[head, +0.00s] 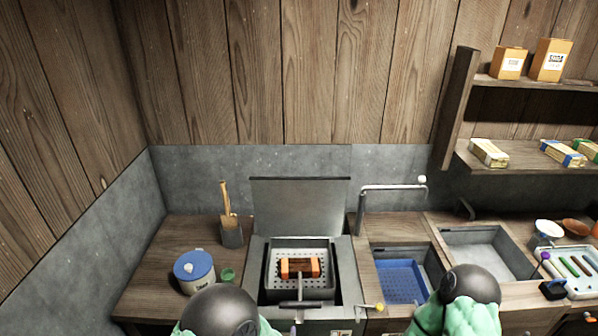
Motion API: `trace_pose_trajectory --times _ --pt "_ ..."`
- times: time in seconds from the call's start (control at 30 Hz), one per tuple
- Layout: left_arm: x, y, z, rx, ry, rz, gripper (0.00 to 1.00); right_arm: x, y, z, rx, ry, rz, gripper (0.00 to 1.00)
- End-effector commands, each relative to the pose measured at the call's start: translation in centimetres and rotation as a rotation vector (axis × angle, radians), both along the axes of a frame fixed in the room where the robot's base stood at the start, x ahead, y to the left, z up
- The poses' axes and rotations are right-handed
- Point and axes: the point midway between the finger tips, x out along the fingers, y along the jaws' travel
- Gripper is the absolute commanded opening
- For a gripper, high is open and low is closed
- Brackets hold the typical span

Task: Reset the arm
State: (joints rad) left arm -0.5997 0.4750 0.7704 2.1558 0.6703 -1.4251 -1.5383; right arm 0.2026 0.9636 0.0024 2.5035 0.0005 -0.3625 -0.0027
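An orange-brown block-shaped piece with a dark middle (300,268) sits in the perforated metal basket (322,252) of the open square unit. A bar-like handle (300,304) lies at the basket's front. Only upper parts of my two arms, dark rounded joints with green covering, show at the bottom edge, one left of centre and one right of centre. Neither of my grippers shows, so I cannot see whether they hold anything.
The unit's lid (300,205) stands raised. A blue-lidded pot (194,270) and a dark holder with a wooden-handled tool (232,236) stand left. A faucet (390,188), a sink with a blue tray (400,281), an empty basin (480,248) and a shelf (520,157) are right.

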Motion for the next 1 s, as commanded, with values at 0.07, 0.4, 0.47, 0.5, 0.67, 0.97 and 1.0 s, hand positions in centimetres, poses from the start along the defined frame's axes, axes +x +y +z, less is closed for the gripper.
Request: trace_pose_trajectory --times 0.07,0.4,0.47,0.5,0.67,0.97,1.0 --pt "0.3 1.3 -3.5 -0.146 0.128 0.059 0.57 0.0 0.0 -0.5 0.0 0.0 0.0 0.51" --pt "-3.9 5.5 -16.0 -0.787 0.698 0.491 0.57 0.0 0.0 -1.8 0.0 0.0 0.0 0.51" --pt "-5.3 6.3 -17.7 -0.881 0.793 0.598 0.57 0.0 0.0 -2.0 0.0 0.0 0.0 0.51" --pt "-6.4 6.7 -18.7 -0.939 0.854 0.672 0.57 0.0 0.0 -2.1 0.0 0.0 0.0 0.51" --pt "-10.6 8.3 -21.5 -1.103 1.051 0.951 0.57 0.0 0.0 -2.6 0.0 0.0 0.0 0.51" --pt "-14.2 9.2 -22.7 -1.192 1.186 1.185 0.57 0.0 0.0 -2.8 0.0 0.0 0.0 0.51" --pt "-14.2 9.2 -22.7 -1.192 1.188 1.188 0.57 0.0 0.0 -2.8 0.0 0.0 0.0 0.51"
